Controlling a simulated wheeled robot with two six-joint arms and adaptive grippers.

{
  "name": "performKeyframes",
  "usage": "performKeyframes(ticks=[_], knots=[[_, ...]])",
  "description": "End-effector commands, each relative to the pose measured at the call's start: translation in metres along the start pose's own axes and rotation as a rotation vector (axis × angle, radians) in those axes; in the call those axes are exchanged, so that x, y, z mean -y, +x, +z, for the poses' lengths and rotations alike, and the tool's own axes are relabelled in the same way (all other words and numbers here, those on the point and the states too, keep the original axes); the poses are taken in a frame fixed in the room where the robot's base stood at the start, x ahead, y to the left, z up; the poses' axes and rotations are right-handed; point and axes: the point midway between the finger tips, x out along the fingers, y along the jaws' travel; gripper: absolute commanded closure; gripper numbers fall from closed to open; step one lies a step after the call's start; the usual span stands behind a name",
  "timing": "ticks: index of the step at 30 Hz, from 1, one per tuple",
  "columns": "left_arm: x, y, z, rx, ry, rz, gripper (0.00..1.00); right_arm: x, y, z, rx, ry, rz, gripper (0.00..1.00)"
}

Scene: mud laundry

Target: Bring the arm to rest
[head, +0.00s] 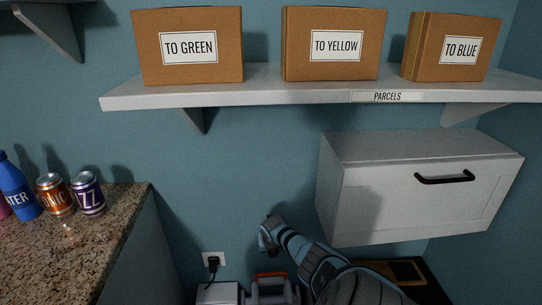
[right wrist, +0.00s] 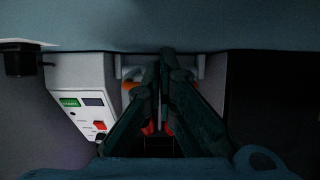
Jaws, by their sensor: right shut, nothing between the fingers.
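My right arm (head: 315,262) comes up from the bottom of the head view and is bent, with its wrist end (head: 270,232) in front of the blue wall. The fingers are not clear there. In the right wrist view my right gripper (right wrist: 162,66) is shut and empty, its dark fingers together. My left arm and gripper are not in view.
A white device with a red-orange handle (head: 271,276) stands below my wrist; its panel (right wrist: 85,100) shows in the right wrist view. A white cabinet (head: 400,190) hangs right. A shelf (head: 270,91) holds three parcels. Cans and a bottle stand on the left counter (head: 100,240).

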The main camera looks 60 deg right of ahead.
Motion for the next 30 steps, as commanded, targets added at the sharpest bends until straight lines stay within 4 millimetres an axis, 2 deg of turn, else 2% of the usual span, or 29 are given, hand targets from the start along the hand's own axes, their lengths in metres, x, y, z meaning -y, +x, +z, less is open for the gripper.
performKeyframes(ticks=[16,18,20,23,26,27,29,30], knots=[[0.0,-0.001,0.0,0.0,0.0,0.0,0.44,-0.001,0.0,0.0,0.0,0.0,0.001,1.0],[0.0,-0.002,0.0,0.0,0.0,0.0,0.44,-0.001,0.002,-0.007,-0.005,0.027,-0.002,1.0],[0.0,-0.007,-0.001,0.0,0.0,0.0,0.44,0.001,0.008,-0.024,-0.014,0.102,-0.009,1.0],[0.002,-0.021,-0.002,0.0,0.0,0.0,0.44,0.006,0.026,-0.087,-0.041,0.379,-0.034,1.0],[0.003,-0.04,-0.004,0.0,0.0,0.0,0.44,0.02,0.038,-0.189,-0.078,0.808,-0.071,1.0],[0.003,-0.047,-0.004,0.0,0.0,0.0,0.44,0.027,0.038,-0.234,-0.095,0.993,-0.09,1.0],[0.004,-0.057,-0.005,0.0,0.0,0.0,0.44,0.038,0.031,-0.3,-0.122,1.265,-0.121,1.0],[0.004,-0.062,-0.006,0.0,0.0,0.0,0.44,0.044,0.023,-0.341,-0.141,1.434,-0.147,1.0]])
